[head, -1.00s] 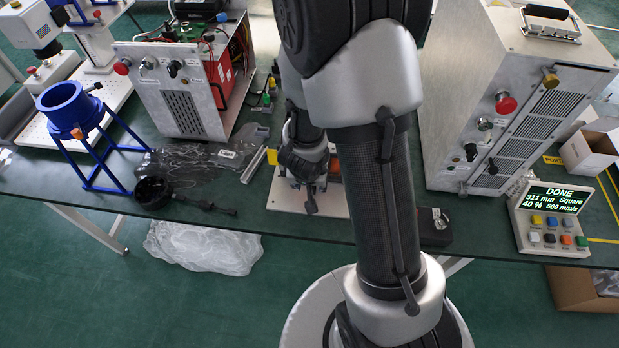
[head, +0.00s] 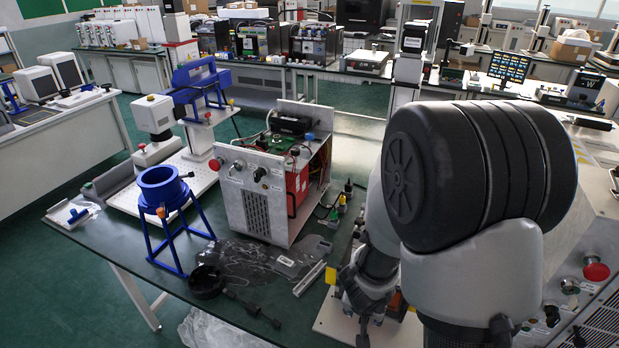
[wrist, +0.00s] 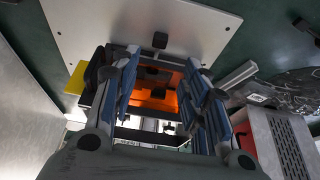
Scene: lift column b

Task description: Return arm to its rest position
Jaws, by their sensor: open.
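My gripper (wrist: 160,92) is open in the wrist view, with a blue-padded finger on each side. Between and beyond the fingers is an orange part in a dark frame (wrist: 183,78) on a pale plate (wrist: 110,22). I cannot tell whether the fingers touch it. In the head view my arm fills the right side.
On the green bench stand an open metal box (head: 262,190), a blue funnel stand (head: 163,190) and a dark ring tool (head: 207,282). A large metal cabinet (head: 600,285) is close on the arm's right. A clear bag (head: 255,262) and a metal bar (head: 309,279) lie left of the plate.

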